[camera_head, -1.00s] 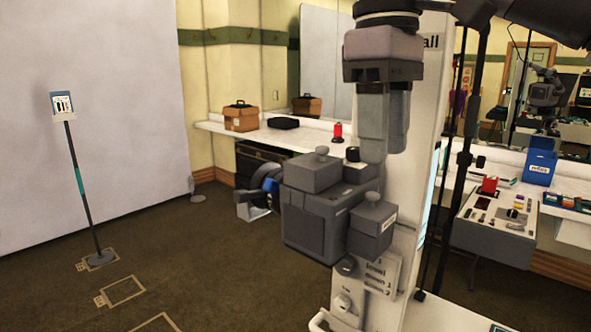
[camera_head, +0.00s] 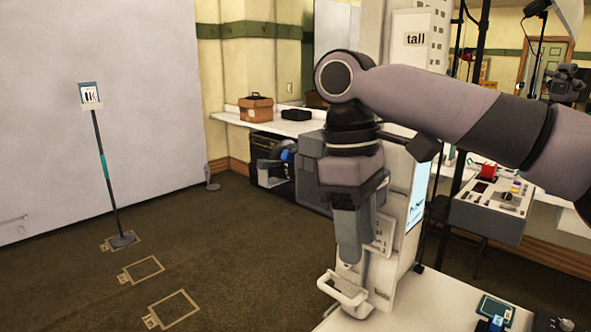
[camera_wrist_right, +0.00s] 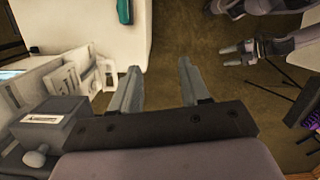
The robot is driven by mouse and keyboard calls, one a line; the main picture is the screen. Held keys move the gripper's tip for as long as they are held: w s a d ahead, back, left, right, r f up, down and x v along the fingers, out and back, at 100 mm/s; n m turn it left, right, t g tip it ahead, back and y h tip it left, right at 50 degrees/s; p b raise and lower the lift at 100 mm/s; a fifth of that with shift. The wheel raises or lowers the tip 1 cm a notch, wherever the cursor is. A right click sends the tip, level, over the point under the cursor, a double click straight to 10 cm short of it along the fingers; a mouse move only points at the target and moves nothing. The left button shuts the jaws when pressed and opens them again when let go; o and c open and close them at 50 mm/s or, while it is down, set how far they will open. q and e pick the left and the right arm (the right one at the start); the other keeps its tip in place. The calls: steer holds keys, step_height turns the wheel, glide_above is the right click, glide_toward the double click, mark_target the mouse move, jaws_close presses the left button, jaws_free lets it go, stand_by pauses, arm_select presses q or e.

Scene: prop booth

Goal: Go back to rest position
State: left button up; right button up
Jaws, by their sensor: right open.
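My right gripper (camera_head: 352,252) hangs fingers down in the head view, in front of the white upright unit marked "tall" (camera_head: 415,45). Its arm reaches in from the right across the picture. In the right wrist view my right gripper (camera_wrist_right: 158,88) has its two fingers well apart, with nothing between them. Another dark gripper (camera_wrist_right: 232,55), seemingly my left one, shows at the upper right of the wrist view. My left gripper is not in the head view.
A white handle (camera_head: 343,290) juts from the unit below my right gripper. A white tabletop (camera_head: 420,305) is at the lower right. A grey case (camera_head: 312,172) is behind the arm. Open brown floor (camera_head: 235,260) with taped outlines and a sign stand (camera_head: 106,175) lies left.

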steer(key=s+a+f+y, duration=0.2)
steer(key=s+a+f, duration=0.15)
steer(key=f, duration=0.45)
steer(key=s+a+f+n+y, duration=0.1)
steer(key=s+a+f+y, duration=0.2)
steer(key=f, duration=0.5)
steer(key=s+a+f+y, duration=0.1)
steer(key=s+a+f, duration=0.25)
steer(key=f, duration=0.55)
steer(key=s+d+f+m+t+h, duration=0.25)
steer(key=s+d+m, duration=0.2)
steer(key=d, duration=0.45)
steer(key=s+d+f+m+t+h, duration=0.1)
steer(key=s+d+f+m, duration=0.3)
steer(key=d, duration=0.4)
steer(key=s+d+f+m+t+h, duration=0.1)
steer(key=s+d+f+m+t, duration=0.15)
steer(key=s+d, duration=0.5)
steer(key=w+a+f+t+y, duration=0.2)
steer(key=w+f+t, duration=0.4)
steer(key=w+f, duration=0.3)
steer(key=shift+f+n, duration=0.4)
steer(key=shift+f, duration=0.05)
steer(key=shift+a, duration=0.1)
steer(key=shift+s, duration=0.1)
